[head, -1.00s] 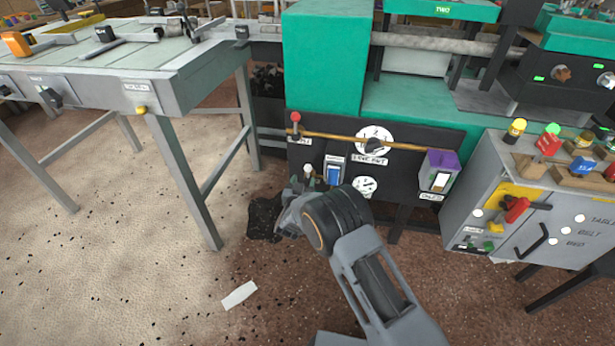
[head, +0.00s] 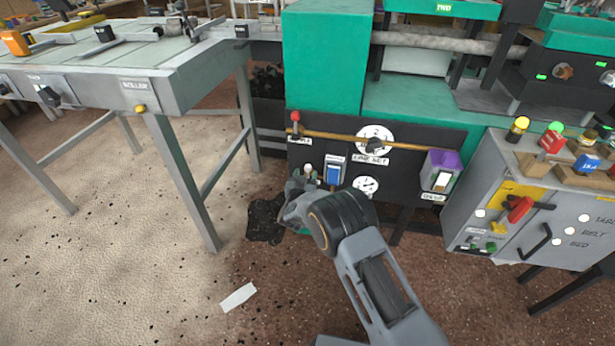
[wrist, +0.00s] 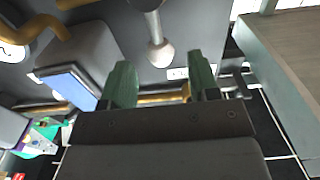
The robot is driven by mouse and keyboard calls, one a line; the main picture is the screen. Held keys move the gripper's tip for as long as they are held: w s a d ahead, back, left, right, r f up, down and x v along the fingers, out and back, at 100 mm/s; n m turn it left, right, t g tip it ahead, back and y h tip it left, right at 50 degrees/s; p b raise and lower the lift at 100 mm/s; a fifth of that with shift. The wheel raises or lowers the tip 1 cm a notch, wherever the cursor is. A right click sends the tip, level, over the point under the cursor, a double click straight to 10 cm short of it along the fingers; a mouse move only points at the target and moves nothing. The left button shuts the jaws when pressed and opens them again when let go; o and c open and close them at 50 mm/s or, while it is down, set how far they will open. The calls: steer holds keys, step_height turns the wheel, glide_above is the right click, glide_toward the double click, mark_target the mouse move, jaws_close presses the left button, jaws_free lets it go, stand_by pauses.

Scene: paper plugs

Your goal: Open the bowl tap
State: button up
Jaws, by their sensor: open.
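A red-knobbed tap (head: 295,118) stands upright at the left end of a brass pipe (head: 330,138) on the dark machine panel. The label under it is too small to read surely. Below it is a lever with a pale ball knob (head: 308,169). In the wrist view the pale knob (wrist: 160,53) hangs on a grey stem just beyond the fingertips, between them in the picture. My gripper (head: 299,184) is low before the panel, partly hidden by my wrist. In the wrist view my gripper (wrist: 161,75) is open, its green fingers apart and empty. The red knob is not clear there.
A blue switch (head: 334,174) sits right of the pale knob, and shows left in the wrist view (wrist: 70,86). Dials (head: 375,140) and a purple-topped box (head: 440,170) lie further right. A grey table's leg (head: 190,180) stands left; a grey cabinet (head: 515,225) stands right.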

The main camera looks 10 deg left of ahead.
mark_target(307, 171)
steer(key=shift+w+b, duration=0.95)
steer(key=shift+w, duration=0.55)
steer(key=shift+c, duration=0.4)
steer(key=c, duration=0.6)
